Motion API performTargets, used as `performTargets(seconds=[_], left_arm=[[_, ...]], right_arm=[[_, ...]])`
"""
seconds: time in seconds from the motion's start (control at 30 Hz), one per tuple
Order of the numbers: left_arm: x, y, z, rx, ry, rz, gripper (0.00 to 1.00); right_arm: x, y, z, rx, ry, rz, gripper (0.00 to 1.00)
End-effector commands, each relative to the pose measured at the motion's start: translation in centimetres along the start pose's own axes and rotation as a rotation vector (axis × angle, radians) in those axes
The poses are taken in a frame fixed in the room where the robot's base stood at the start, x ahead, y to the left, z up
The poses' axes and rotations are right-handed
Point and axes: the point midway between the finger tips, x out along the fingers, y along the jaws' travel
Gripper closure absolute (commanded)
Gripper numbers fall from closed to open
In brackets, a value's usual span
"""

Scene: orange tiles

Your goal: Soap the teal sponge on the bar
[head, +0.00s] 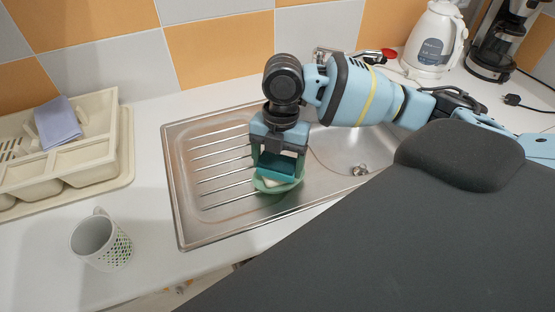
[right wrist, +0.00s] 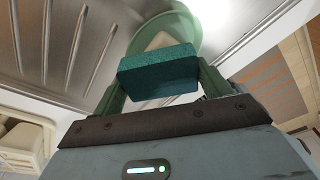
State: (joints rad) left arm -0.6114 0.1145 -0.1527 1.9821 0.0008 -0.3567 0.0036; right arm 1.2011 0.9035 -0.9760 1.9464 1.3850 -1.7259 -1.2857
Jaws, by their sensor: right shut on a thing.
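My right gripper (head: 279,168) is over the drainer side of the steel sink, pointing down. It is shut on the teal sponge (head: 276,169), which also shows between the fingers in the right wrist view (right wrist: 158,74). Just below the sponge is a pale green dish (head: 262,186), also in the right wrist view (right wrist: 188,30). A cream soap bar (right wrist: 160,41) lies in the dish, partly hidden by the sponge. I cannot tell whether sponge and bar touch. My left gripper is not in view.
The steel sink (head: 190,222) has a ribbed drainer on the left. A white patterned mug (head: 117,247) stands on the counter at front left. A cream organiser (head: 75,164) with a bluish cloth (head: 58,124) is at left. A white kettle (head: 432,42) and coffee maker (head: 497,45) stand at back right.

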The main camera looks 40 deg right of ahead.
Motion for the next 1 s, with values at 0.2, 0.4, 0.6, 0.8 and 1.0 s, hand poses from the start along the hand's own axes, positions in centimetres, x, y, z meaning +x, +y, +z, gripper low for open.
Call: performTargets(seconds=[0.2,0.4,0.6,0.8,1.0], left_arm=[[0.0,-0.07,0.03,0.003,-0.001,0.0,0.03],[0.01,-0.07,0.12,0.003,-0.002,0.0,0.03],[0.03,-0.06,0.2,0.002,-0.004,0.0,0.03],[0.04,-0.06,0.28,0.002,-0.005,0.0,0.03],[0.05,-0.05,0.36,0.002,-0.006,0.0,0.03]], right_arm=[[0.07,0.0,-0.01,0.0,0.001,-0.001,0.42],[0.27,0.01,0.02,0.0,0.001,-0.001,0.42],[0.48,0.01,0.04,0.0,0.001,-0.001,0.42],[0.69,0.01,0.07,0.0,0.001,-0.001,0.42],[0.89,0.0,0.1,0.0,0.002,-0.001,0.42]])
